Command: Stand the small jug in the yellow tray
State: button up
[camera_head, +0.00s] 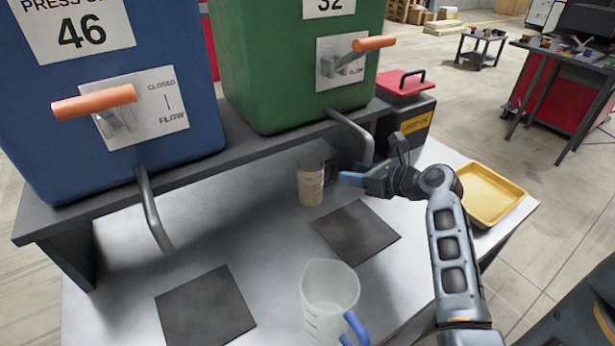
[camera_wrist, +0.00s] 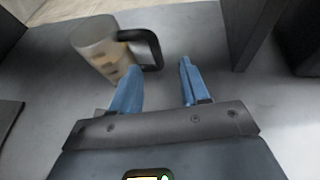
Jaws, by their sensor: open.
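The small jug (camera_head: 311,184) is a pale, see-through cup with brownish markings and a dark handle. It stands on the grey bench below the green tank; in the wrist view the small jug (camera_wrist: 98,48) is at upper left with its black handle (camera_wrist: 152,42) to the right. My gripper (camera_head: 350,179) is just right of the jug. In the wrist view my gripper (camera_wrist: 160,70) is open and empty, its blue fingertips just short of the handle; contact cannot be told. The yellow tray (camera_head: 487,195) is empty at the bench's right end, beyond my arm.
A large clear jug (camera_head: 329,292) with a blue handle stands at the front. Dark square mats (camera_head: 358,233) and (camera_head: 205,308) lie on the bench. The blue tank (camera_head: 120,90) and green tank (camera_head: 290,70) have bent spouts. A red-lidded box (camera_head: 405,110) stands behind my arm.

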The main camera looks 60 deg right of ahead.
aim_at(334, 177)
jog(key=shift+a+x, duration=0.1)
jog(key=shift+x, duration=1.7)
jog(key=shift+a+x, duration=0.15)
jog(key=shift+x, duration=1.6)
jog(key=shift+w, duration=0.1)
jog(key=shift+c, duration=0.3)
grip_shut()
jog(key=shift+r, duration=0.1)
